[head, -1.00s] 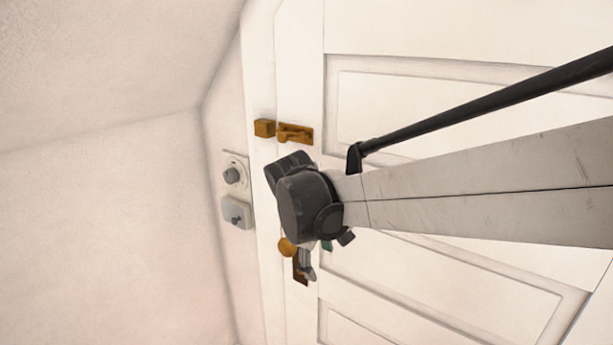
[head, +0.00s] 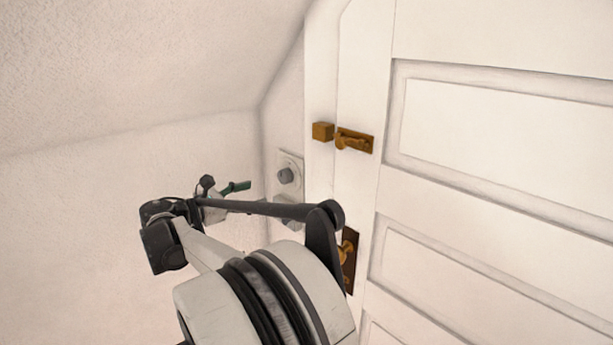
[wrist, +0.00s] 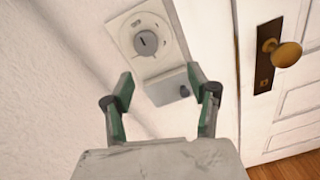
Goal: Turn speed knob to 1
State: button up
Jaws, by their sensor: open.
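The speed knob (wrist: 146,43) is a round grey dial with a dark pointer line on a white wall plate (wrist: 172,62). It also shows in the head view (head: 286,175), on the wall left of the door. My gripper (wrist: 159,87) is open and empty, with green-lined fingers spread apart. In the wrist view the knob lies beyond the fingertips and a little left of the middle between them. The fingers do not appear to touch it. In the head view my gripper (head: 238,187) is left of the plate. The dial's markings are too small to read.
The white door with a brass knob (wrist: 287,54) is to the right. A brass latch (head: 354,140) is higher up. The sloped ceiling is above.

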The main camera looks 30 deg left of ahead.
aim_at(281, 178)
jog(key=shift+n+t, duration=0.5)
jog(key=x, duration=0.4)
jog(key=a+x, duration=0.1)
jog(key=x, duration=0.3)
jog(key=a+x, duration=0.1)
jog(key=x, duration=0.2)
jog(key=shift+w+d+r, duration=0.15)
jog(key=shift+w+r, duration=0.2)
jog(key=shift+w, duration=0.3)
jog(key=c, duration=1.1)
